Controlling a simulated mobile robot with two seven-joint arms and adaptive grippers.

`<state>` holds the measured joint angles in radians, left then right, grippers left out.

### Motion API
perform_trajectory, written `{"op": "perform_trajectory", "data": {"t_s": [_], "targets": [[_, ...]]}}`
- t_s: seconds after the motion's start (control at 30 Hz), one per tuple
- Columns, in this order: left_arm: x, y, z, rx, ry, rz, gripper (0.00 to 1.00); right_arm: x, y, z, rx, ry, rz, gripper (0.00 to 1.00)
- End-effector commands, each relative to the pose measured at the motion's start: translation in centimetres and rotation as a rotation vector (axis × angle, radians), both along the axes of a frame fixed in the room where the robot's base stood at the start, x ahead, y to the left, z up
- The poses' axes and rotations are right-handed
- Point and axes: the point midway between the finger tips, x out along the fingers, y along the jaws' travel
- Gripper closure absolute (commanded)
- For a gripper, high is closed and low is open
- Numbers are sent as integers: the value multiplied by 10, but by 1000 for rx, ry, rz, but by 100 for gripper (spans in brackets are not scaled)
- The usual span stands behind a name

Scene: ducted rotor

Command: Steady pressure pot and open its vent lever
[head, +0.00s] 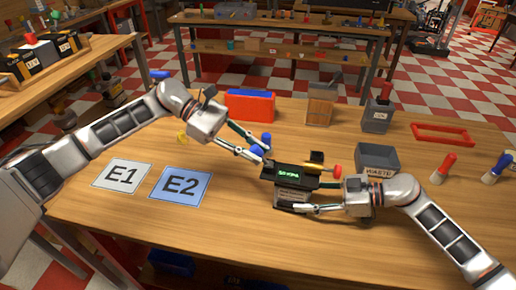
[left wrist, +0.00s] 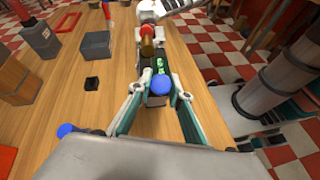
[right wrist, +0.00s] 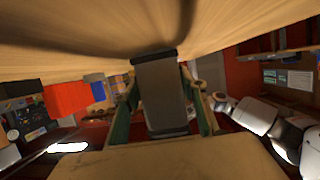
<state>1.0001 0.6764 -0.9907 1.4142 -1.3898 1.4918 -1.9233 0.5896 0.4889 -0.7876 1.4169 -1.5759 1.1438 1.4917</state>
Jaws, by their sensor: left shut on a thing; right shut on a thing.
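The pressure pot (head: 292,196) is a dark, boxy unit with a lit green display on the table, right of the blue E2 card. My left gripper (head: 261,154) is shut on a blue knob (left wrist: 162,85) at the pot's left end; the display shows just beyond it in the left wrist view. My right gripper (head: 315,208) is shut on the pot's grey block-like body (right wrist: 160,92), which fills the space between its fingers in the right wrist view. A red-tipped yellow knob (head: 335,171) sticks out at the pot's right. I cannot tell which part is the vent lever.
A grey waste bin (head: 377,160) stands close to the right of the pot. An orange-and-blue box (head: 250,106), a wooden box (head: 320,111) and a grey container (head: 378,117) stand behind. Cards E1 (head: 121,175) and E2 (head: 181,186) lie left. A red frame (head: 443,134) lies right.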

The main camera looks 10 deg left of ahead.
Motion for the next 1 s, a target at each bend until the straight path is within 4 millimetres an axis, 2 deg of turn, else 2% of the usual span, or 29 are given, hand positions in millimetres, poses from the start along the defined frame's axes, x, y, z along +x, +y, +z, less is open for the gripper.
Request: {"op": "perform_trajectory", "data": {"t_s": [0.33, 0.8, 0.83, 0.87, 1.0], "targets": [[-1, 4, -4, -111, 8, -1, 100, 0, 1, 1, 1, -1, 0, 77], [0, 4, -4, -123, 7, -1, 100, 0, 1, 0, 1, -1, 0, 77], [0, 4, -4, -122, 7, -2, 73, 0, 1, 0, 1, -1, 0, 77], [0, 4, -4, -122, 7, -2, 66, 0, 1, 0, 1, -1, 0, 77], [0, 5, -4, -121, 7, -1, 63, 0, 0, 0, 1, -1, 0, 77]]}}
